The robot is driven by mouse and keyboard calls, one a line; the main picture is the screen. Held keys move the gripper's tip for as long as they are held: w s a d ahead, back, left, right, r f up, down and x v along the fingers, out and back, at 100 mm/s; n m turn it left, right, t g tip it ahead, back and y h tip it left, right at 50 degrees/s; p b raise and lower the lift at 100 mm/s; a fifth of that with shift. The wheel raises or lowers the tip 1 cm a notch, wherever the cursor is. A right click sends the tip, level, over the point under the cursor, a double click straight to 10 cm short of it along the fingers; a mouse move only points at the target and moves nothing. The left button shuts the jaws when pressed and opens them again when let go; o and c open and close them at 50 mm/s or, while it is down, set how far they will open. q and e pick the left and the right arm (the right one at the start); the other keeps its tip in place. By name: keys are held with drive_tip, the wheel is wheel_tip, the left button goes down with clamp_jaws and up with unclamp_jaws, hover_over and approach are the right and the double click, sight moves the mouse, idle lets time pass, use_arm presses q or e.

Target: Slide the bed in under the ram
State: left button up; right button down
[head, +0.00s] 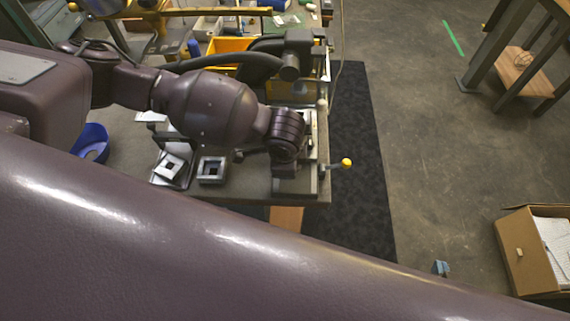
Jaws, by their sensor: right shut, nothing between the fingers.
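The press stands near the right edge of the workbench, and its dark head with the round ram (290,72) shows above my wrist. A grey block that looks like the bed (296,186) lies at the bench's front right corner, partly covered by my arm. My right gripper (286,160) is at the end of the arm over this block. It is shut with nothing in it, and its fingertips are mostly hidden by the wrist. I cannot tell whether it touches the bed. My left gripper is not in view.
A lever with a yellow ball (346,162) sticks out right of the bench. Square metal parts (211,170) and a blue bowl (90,142) lie to the left. A yellow bin (228,46) stands behind. My large arm link fills the foreground. A cardboard box (530,250) stands right.

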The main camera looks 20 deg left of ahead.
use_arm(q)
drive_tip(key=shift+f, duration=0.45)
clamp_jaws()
